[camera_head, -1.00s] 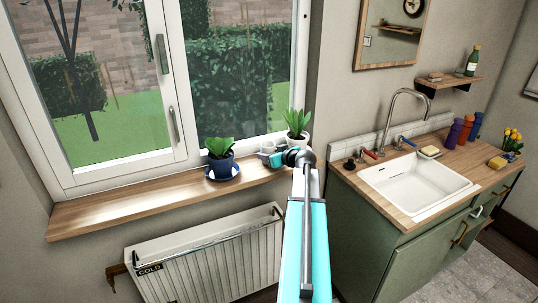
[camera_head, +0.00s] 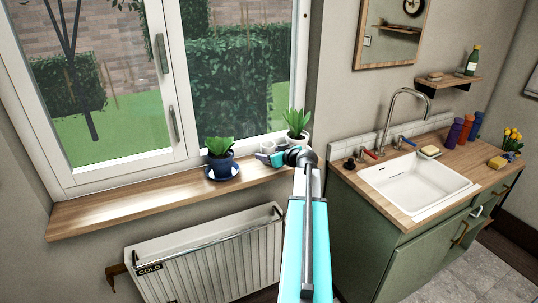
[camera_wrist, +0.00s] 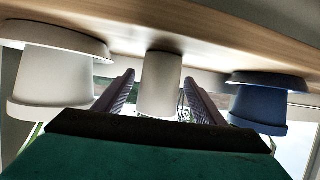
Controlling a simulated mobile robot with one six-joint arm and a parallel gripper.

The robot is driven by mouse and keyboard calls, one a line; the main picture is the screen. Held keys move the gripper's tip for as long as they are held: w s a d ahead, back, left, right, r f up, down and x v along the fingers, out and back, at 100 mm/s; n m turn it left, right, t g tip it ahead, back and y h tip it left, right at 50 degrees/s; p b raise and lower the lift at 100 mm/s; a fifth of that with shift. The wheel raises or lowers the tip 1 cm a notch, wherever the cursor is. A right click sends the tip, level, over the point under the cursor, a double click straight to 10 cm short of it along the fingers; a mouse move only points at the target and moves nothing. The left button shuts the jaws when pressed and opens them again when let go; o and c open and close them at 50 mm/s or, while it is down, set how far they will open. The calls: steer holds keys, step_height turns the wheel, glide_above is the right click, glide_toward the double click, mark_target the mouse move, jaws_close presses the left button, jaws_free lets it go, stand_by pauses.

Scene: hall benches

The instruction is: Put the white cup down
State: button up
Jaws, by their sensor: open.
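The white cup (camera_head: 267,147) stands on the wooden windowsill (camera_head: 130,207), between a blue pot and a white pot. In the wrist view, which is upside down, the white cup (camera_wrist: 160,84) is between my two fingers, with a gap on each side. Its base appears to rest on the sill. My gripper (camera_head: 266,158) is open around the cup at the sill's right end; its fingers also show in the wrist view (camera_wrist: 160,98). My wrist partly hides the area beside the cup in the head view.
The blue pot (camera_head: 220,160) with a plant stands on a blue saucer left of the cup. The white pot (camera_head: 296,138) with a plant is close on the right. The window is behind. The sill's left part is clear. A sink (camera_head: 415,183) is at right.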

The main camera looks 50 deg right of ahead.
steer(key=b+v, duration=0.2)
steer(key=v, duration=0.9)
steer(key=shift+o, duration=0.6)
steer(key=shift+r, duration=0.1)
